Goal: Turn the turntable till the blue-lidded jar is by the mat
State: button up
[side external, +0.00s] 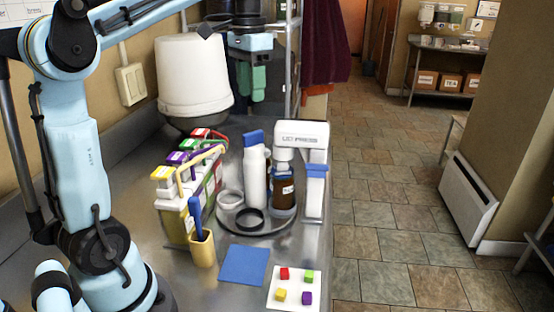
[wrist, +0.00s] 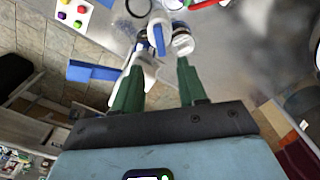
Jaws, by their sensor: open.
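The round grey turntable (side external: 240,228) stands on the steel counter. My gripper (side external: 251,92) hangs high toward the back, apart from the turntable. Its green fingers are open and empty in the wrist view (wrist: 160,62).
A white lid press (side external: 313,190) with a blue part stands at the turntable's right. Colour-topped cartons (side external: 180,185) and a yellow cup (side external: 202,249) stand left. A white card with coloured cubes (side external: 283,302) lies front right. A large white bucket (side external: 193,75) stands behind.

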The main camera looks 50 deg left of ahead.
aim_at(253, 133)
notch_tip(253, 133, down, 10)
jog(key=shift+f, duration=0.15)
dwell(0.4)
jog(key=shift+c, duration=0.4)
grip_shut()
